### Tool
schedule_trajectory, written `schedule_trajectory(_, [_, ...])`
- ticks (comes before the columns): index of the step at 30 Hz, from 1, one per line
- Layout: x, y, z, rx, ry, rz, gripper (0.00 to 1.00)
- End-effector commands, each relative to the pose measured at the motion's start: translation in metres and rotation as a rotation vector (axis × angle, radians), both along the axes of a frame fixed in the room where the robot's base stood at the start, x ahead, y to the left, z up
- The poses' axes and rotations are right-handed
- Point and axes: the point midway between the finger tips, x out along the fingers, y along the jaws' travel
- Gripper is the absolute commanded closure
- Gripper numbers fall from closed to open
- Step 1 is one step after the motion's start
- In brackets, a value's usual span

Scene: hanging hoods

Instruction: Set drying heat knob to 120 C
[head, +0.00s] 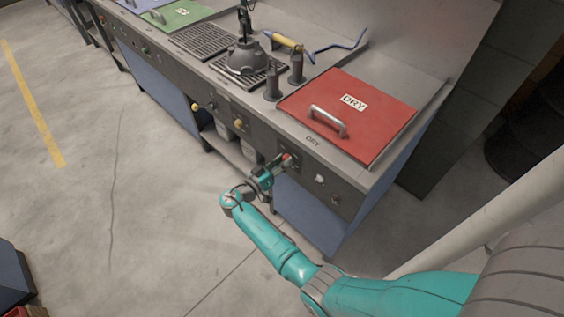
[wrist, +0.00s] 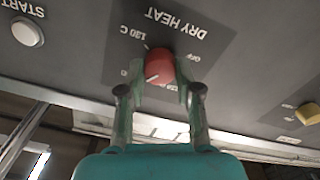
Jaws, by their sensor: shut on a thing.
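The red drying heat knob (wrist: 160,65) sits on a dark plate labelled DRY HEAT (wrist: 178,22), upside down in the wrist view. OFF is printed at its right and 120 C at its upper left. Another mark at its left is too small to read. A white line on the knob points to the lower left, away from 120 C. My gripper (wrist: 160,75) is shut on the knob, one finger on each side. In the head view my gripper (head: 276,168) is at the front panel under the red DRY lid (head: 355,115), with the knob (head: 287,156) at its tip.
A white START button (wrist: 27,32) is at the left of the wrist view and a yellow knob (wrist: 307,113) at the right.

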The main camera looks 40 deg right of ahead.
Motion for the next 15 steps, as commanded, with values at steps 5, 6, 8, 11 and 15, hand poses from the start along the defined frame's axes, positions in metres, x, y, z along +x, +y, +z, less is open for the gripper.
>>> schedule_trajectory(5, [-0.001,0.0004,-0.0017,0.003,-0.044,0.001,1.0])
schedule_trajectory(6, [-0.001,0.0004,-0.0017,0.004,-0.051,0.0,1.0])
schedule_trajectory(8, [-0.0011,0.0004,-0.0016,0.004,-0.058,0.0,1.0])
schedule_trajectory(11, [-0.0011,0.0004,-0.0017,0.004,-0.064,0.0,1.0])
schedule_trajectory(15, [-0.0012,0.0004,-0.0019,0.004,-0.064,0.0,1.0])
